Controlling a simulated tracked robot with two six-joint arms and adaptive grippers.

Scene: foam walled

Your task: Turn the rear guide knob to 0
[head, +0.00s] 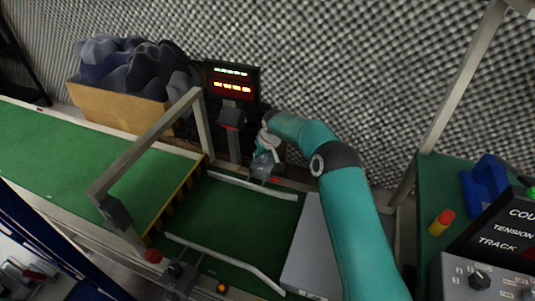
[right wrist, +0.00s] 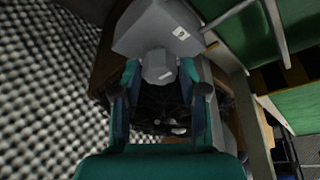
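The rear guide knob (right wrist: 158,68) is a grey faceted knob with a small pale mark, below a grey housing (right wrist: 165,28) in the right wrist view. My right gripper (right wrist: 160,82) has its two teal fingers on either side of the knob. They look open, with narrow gaps at the knob's sides; contact is not clear. In the head view my right gripper (head: 264,168) reaches to the far side of the conveyor, by the rear guide rail (head: 250,186). The gripper hides the knob there, and its scale cannot be read. My left gripper is not in view.
A lit display (head: 232,82) on a post stands behind the conveyor. A metal frame (head: 150,140) spans the belt (head: 235,215) on the left. The front guide rail (head: 225,262), red button (head: 153,255) and grey plate (head: 315,250) are nearer. A control box (head: 490,275) is at right.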

